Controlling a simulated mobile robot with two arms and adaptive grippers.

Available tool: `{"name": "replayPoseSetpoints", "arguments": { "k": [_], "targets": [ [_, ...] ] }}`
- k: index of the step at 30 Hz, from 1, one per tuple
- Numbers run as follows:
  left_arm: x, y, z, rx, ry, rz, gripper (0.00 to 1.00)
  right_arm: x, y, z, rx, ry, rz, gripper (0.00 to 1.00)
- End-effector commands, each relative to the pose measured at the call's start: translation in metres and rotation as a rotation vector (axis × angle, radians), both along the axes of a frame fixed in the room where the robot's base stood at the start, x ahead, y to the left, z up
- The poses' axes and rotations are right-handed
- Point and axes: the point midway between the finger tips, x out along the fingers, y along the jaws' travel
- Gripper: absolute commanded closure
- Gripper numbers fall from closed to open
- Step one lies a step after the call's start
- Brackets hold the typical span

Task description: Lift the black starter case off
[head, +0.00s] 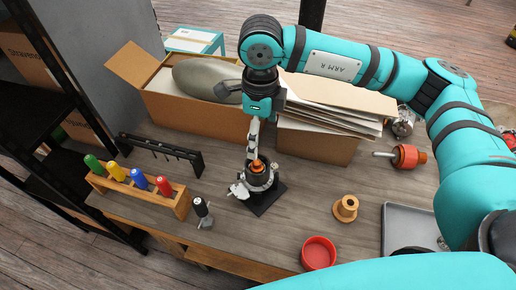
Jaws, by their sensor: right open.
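A black round case (261,180), which looks like the starter case, sits on a dark square base plate (268,202) in the middle of the table. An orange-brown part shows at its top, and pale metal pieces show at its left side. My right gripper (254,158) points down right over it, with its fingers close to the top. It is open; whether the fingers touch the case cannot be told at this size. My left gripper is out of view.
Cardboard boxes (158,103) stand behind. A rack of colored-handled tools (178,206) and a black-handled tool (201,208) are at left. A tan spool (345,208), a red dish (318,253) and a grey tray (398,218) lie at right.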

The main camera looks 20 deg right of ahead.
Motion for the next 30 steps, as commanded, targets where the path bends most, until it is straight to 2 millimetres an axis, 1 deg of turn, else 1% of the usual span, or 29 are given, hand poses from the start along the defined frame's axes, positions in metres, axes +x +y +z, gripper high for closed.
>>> {"name": "replayPoseSetpoints", "arguments": {
  "k": [2,5,8,12,15,19,24,27,30],
  "targets": [
    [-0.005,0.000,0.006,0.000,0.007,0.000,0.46,-0.001,0.000,-0.014,-0.002,0.006,-0.001,0.09],
    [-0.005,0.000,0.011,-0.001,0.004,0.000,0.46,-0.002,-0.001,-0.034,-0.002,0.006,0.000,0.09],
    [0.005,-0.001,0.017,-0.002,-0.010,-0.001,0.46,-0.001,0.000,-0.054,0.000,0.006,-0.001,0.09],
    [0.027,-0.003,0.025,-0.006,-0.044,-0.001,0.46,-0.001,0.000,-0.082,0.000,0.005,-0.002,0.09],
    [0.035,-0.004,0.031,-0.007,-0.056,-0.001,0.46,-0.001,0.000,-0.101,0.000,0.005,-0.001,0.09],
    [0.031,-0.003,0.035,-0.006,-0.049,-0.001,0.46,-0.001,0.000,-0.123,-0.001,0.003,-0.001,0.09],
    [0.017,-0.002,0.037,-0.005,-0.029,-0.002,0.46,0.000,0.000,-0.142,0.000,0.001,-0.001,0.09],
    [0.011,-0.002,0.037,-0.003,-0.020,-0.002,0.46,0.000,0.000,-0.147,0.001,0.001,0.000,0.09],
    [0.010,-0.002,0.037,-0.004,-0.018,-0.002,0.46,0.000,0.000,-0.149,0.000,0.000,0.000,0.09]
  ]
}}
